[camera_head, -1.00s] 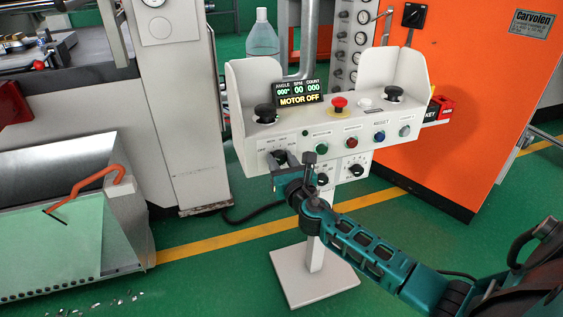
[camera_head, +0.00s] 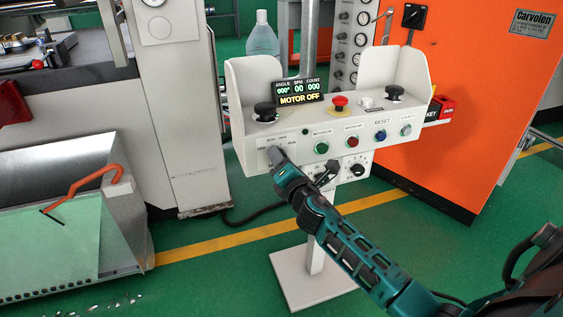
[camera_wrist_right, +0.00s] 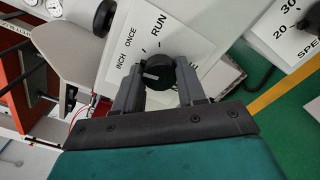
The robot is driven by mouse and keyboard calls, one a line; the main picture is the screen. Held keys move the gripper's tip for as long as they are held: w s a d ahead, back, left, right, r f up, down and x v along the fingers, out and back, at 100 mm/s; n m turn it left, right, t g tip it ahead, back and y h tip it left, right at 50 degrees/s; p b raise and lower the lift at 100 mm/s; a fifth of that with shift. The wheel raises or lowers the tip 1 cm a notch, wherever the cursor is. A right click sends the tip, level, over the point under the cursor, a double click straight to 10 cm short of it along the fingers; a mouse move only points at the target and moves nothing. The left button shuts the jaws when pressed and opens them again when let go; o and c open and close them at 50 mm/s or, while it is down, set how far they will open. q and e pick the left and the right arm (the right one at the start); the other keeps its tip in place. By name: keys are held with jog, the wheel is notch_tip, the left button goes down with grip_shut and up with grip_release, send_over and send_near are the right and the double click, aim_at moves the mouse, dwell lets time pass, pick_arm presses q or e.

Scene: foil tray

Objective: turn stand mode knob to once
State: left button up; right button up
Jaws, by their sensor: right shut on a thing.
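The white control stand (camera_head: 305,140) has a mode knob on the lower left of its front face. In the right wrist view the black mode knob (camera_wrist_right: 157,72) sits on a white plate lettered INCH, ONCE and RUN. Its white mark lies roughly sideways, with its outer end toward the INCH side. My right gripper (camera_wrist_right: 160,88) has its two grey fingers on either side of the knob and is shut on it. In the head view the right gripper (camera_head: 276,156) covers the knob. My left gripper is not in view.
The stand's panel carries a red mushroom button (camera_head: 340,103), a green button (camera_head: 321,148) and other coloured buttons. Another black knob (camera_head: 357,170) sits right of the gripper. The display (camera_head: 299,92) reads MOTOR OFF. An orange machine (camera_head: 470,100) stands behind on the right.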

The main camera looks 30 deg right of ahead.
jog(key=m, duration=0.5)
jog(key=shift+m, duration=0.3)
dwell(0.4)
jog(key=o, duration=1.1)
jog(key=shift+c, duration=0.2)
jog(key=p+v, duration=0.1)
jog(key=v, duration=1.2)
